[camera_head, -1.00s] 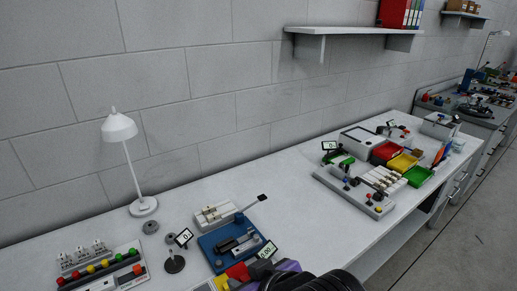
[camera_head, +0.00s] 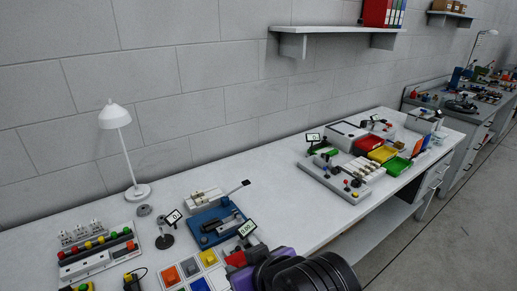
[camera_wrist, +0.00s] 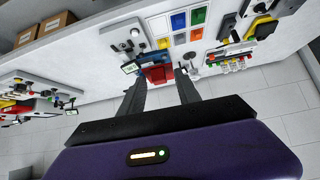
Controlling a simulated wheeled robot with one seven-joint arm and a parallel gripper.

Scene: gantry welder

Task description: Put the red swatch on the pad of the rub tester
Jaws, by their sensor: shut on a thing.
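My gripper (camera_wrist: 161,76) is shut on the red swatch (camera_wrist: 158,74), which shows as a red patch between the fingertips in the wrist view. In the head view the red swatch (camera_head: 236,259) shows at the bottom, beside my purple wrist, which hides much of my gripper. The blue-based device (camera_head: 216,228) with a grey arm and a black lever looks like the rub tester; its pad cannot be made out. In the wrist view its blue base (camera_wrist: 148,56) lies just past the fingertips. I cannot tell whether the swatch touches it.
A tray of coloured swatches (camera_head: 190,272) sits in front of the blue device. A small display (camera_head: 247,229) stands close to my wrist. A rack with coloured knobs (camera_head: 97,256) and a white lamp (camera_head: 116,118) are at left. The bench between the device and the grey fixture (camera_head: 334,180) is clear.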

